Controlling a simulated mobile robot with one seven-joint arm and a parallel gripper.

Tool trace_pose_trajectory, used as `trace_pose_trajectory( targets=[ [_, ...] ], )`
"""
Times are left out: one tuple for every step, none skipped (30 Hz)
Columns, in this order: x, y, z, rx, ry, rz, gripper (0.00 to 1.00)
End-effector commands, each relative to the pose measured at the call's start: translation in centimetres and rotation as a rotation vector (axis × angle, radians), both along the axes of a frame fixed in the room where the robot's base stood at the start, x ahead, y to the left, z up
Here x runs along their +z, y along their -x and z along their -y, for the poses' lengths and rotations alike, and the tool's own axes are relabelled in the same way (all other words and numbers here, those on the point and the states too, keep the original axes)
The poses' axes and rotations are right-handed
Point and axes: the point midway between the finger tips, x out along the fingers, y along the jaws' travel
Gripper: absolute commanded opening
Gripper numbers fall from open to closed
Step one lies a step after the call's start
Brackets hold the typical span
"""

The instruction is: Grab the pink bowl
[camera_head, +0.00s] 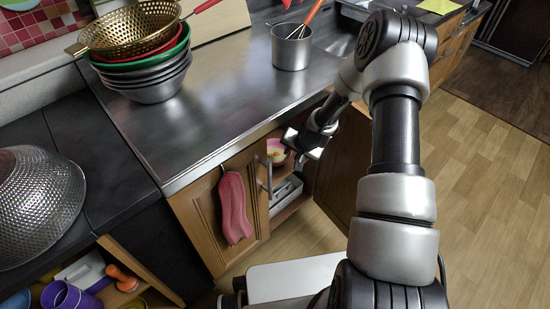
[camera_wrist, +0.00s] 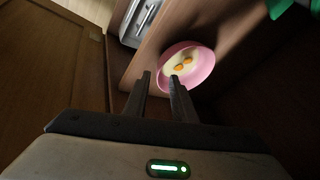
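The pink bowl (camera_wrist: 204,72) stands on a cabinet shelf, with a pale inside and small orange pieces in it. In the head view the bowl (camera_head: 276,149) shows inside the open cabinet under the counter, partly hidden by the cabinet front and my arm. My gripper (camera_wrist: 161,76) is open, its two fingers apart with nothing seen between them. The fingertips point toward the bowl; the right finger overlaps the near left part of its rim in the wrist view. I cannot tell whether they touch. In the head view my gripper (camera_head: 304,143) is at the cabinet opening.
A grey tray (camera_wrist: 143,20) sits beside the bowl on a lower level. A green thing (camera_wrist: 280,7) shows at the top right edge. An open cabinet door (camera_head: 343,165) stands right of the opening. A pink mitt (camera_head: 234,208) hangs on the left door. The counter (camera_head: 225,95) is above.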

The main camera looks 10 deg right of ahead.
Motion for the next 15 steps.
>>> trace_pose_trajectory(
  targets=[
    [-0.5,-0.2,-0.1,0.000,0.000,0.000,0.24],
    [-0.7,-0.3,-0.1,0.000,0.000,-0.001,0.24],
    [-0.8,-0.4,-0.1,0.000,0.000,0.000,0.24],
    [-1.0,-0.5,-0.1,0.000,0.000,0.000,0.24],
    [-1.2,-0.6,-0.2,0.000,0.000,-0.001,0.24],
    [-1.7,-0.8,-0.2,0.000,0.000,-0.001,0.24],
    [-2.1,-0.9,-0.3,0.001,-0.001,-0.002,0.24],
    [-2.5,-1.2,-0.4,0.002,0.000,-0.002,0.24],
    [-3.2,-1.4,-0.6,0.002,-0.001,-0.002,0.24],
    [-3.6,-1.7,-0.6,0.002,0.000,-0.002,0.24],
    [-4.0,-1.9,-0.7,0.000,0.000,-0.001,0.24],
    [-4.4,-2.2,-0.7,0.000,0.000,-0.001,0.24],
    [-4.7,-2.4,-0.7,-0.001,0.000,-0.001,0.24],
    [-4.9,-2.5,-0.7,-0.001,0.000,-0.001,0.24],
    [-5.1,-2.7,-0.7,0.000,0.001,-0.001,0.24]
  ],
)
